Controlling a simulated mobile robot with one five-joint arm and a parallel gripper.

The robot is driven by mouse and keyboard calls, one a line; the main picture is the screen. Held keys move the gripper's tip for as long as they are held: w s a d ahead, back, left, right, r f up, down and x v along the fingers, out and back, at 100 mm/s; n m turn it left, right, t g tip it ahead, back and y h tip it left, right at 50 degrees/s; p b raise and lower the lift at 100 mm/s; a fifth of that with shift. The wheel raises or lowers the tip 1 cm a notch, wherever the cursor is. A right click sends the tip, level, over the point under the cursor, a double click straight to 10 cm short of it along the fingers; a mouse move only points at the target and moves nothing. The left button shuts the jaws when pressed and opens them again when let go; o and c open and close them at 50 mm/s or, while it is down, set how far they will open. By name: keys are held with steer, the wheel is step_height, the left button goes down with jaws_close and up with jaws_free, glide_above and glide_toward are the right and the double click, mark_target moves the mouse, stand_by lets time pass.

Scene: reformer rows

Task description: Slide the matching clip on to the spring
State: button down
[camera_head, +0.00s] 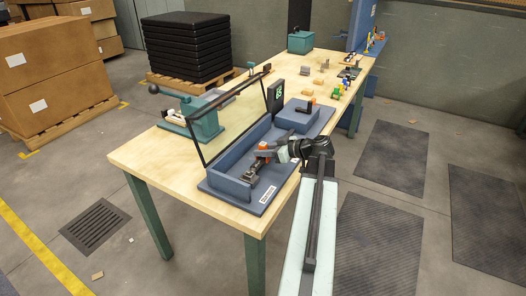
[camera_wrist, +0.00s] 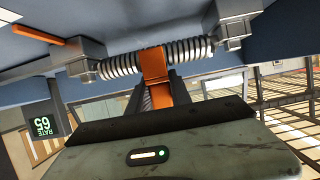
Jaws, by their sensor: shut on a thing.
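A light metal coil spring (camera_wrist: 120,66) stretches between two grey blocks in the wrist view. My gripper (camera_wrist: 158,92) is shut on an orange clip (camera_wrist: 155,66). The clip's broad end overlaps the middle of the spring, with coils visible on both sides; I cannot tell whether it grips the coils or only lies in front of them. In the head view my gripper (camera_head: 272,153) reaches into the blue-grey fixture (camera_head: 221,169), with small orange parts (camera_head: 263,146) at it. The spring is too small to make out there.
A display reading RATE 65 (camera_wrist: 44,125) appears upside down in the wrist view. An orange bar (camera_wrist: 38,34) lies near the left block. A dark-framed raised guard (camera_head: 200,141) stands over the fixture. A green press (camera_head: 203,124) stands behind. Small parts lie farther along the bench.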

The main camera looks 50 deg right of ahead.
steer(key=shift+f+b, duration=0.4)
steer(key=shift+f, duration=0.1)
steer(key=c, duration=1.1)
jaws_free()
steer(key=p+v, duration=0.3)
steer(key=v, duration=0.5)
